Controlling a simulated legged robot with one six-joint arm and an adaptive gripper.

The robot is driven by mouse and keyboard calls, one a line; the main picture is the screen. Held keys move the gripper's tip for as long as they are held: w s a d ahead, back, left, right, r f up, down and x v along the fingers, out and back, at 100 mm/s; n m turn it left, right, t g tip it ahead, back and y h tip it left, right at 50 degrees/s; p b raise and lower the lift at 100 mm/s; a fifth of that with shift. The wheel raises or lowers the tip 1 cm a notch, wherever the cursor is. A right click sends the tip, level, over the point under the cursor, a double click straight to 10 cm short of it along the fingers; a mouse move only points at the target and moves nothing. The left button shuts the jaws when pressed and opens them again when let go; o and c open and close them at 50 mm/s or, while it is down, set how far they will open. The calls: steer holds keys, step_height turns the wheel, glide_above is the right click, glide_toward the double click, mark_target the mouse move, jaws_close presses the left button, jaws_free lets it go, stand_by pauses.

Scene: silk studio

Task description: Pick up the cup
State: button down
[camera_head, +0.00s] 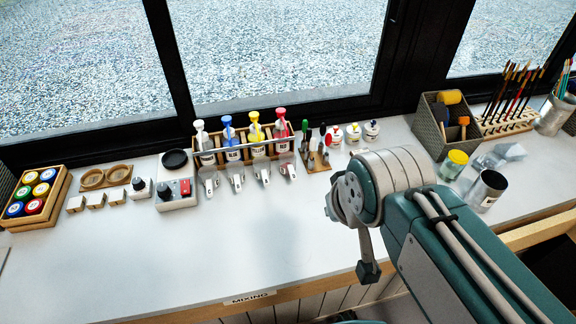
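A grey metal cup (487,190) stands upright on the right part of the white worktop, close to the front edge and to the right of my arm. It looks open at the top. A cup-like container with yellow at its top (454,164) stands behind it to the left. My arm reaches in from the lower right. What looks like part of my gripper (368,270), a thin link with a dark tip, hangs at the worktop's front edge, well left of the cup. The rest is hidden behind the arm, so its opening cannot be seen. Nothing shows held in it.
A rack of colored-top bottles (242,145) with scoops stands at the back middle. Small jars (353,135) are beside it. A wooden box of colored lids (35,195) is at the left. A tool bin (440,125) and brush rack (508,122) stand behind the cup. The front middle worktop is clear.

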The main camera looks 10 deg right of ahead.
steer(key=c, duration=0.7)
jaws_free()
steer(key=shift+w, duration=0.1)
steer(key=shift+o, duration=0.9)
steer(key=w+f, duration=0.2)
steer(key=w, duration=1)
steer(key=shift+f+g, duration=0.3)
steer(key=shift+f, duration=0.05)
glide_toward(292, 171)
steer(key=shift+g, duration=0.3)
steer(key=shift+w+x, duration=0.2)
steer(key=shift+x, duration=5)
